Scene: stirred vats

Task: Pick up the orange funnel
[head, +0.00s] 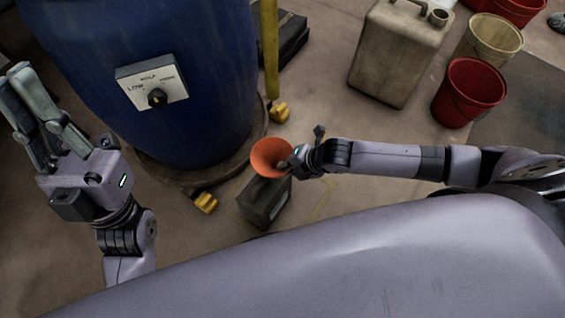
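The orange funnel (268,155) shows near the middle of the head view, wide mouth up, over the top end of a dark grey can (266,203). Whether it rests on the can or is held above it cannot be told. My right gripper (293,162) is at the funnel's right rim, its fingers at or over the edge. The fingers overlap the rim and are small here, so their closing on it is not clear. My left gripper (14,82) is raised at the far left, away from the funnel, its fingers apart and empty.
A large blue vat (150,45) with a control panel (152,82) stands behind the funnel. Yellow feet (205,202) stick out at its base. A beige jerrycan (400,55), a red bucket (470,92) and a beige bucket (490,40) stand at the upper right.

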